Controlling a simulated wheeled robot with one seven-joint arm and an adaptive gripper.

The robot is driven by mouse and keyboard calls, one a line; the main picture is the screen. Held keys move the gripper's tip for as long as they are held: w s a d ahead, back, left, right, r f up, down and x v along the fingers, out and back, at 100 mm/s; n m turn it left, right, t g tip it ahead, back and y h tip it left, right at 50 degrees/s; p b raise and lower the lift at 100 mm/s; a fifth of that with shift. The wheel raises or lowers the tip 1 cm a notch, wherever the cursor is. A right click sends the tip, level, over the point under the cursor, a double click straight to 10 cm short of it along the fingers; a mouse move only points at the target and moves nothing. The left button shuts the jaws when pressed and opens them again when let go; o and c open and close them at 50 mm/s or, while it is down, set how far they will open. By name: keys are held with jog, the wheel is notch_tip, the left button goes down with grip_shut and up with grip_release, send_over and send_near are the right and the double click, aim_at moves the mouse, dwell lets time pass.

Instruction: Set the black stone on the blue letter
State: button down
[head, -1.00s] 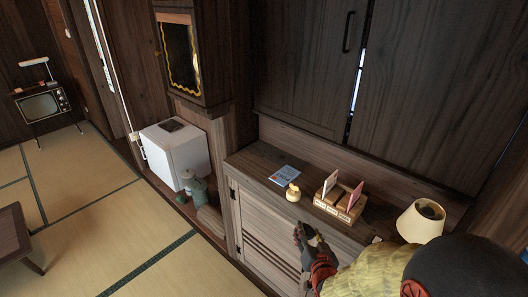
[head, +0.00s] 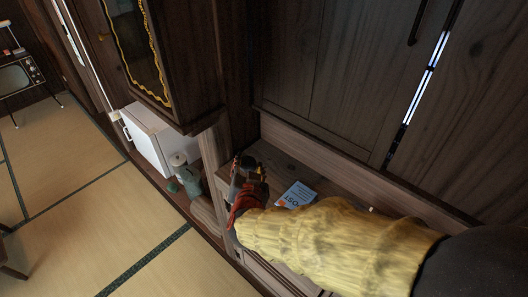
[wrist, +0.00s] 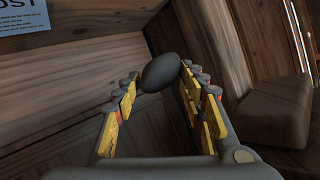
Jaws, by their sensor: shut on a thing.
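The black stone (wrist: 160,72) is a smooth dark oval between my fingertips in the wrist view. My gripper (wrist: 153,80) is shut on it. In the head view my gripper (head: 249,168) is over the left end of the wooden cabinet top, left of the blue letter (head: 297,195). The letter lies flat and pale blue with dark lettering; my sleeve is close to its lower edge. In the wrist view part of the letter (wrist: 24,16) shows at the top left, apart from the stone. I cannot make out the stone in the head view.
The cabinet top (head: 340,193) runs along tall dark wooden doors (head: 330,80). A dark wall cabinet (head: 145,50) hangs at the left. A green bottle-like thing (head: 190,180) and a white box (head: 148,137) stand low at the left. My sleeve hides much of the cabinet top.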

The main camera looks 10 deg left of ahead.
jog(key=shift+w+d+f, duration=0.1)
jog(key=shift+w+f, duration=0.25)
jog(key=shift+f, duration=0.05)
jog(key=shift+w+d+f, duration=0.1)
jog(key=shift+w+f, duration=0.05)
jog(key=shift+f, duration=0.05)
jog(key=shift+s+r, duration=0.1)
jog(key=shift+s, duration=0.2)
jog(key=shift+w, duration=0.15)
jog(key=w+d+f+b, duration=0.25)
jog(key=w+f, duration=0.25)
jog(key=w, duration=0.4)
jog(key=b, duration=0.2)
send_over(266, 170)
jog(key=f, duration=0.4)
jog(key=shift+s+f, duration=0.15)
jog(key=shift+s, duration=0.15)
jog(key=f+b, duration=0.1)
jog(key=f, duration=0.1)
jog(key=f+b, duration=0.1)
jog(key=shift+w+f, duration=0.35)
jog(key=c, duration=1.1)
grip_release()
jog(key=shift+c, duration=0.2)
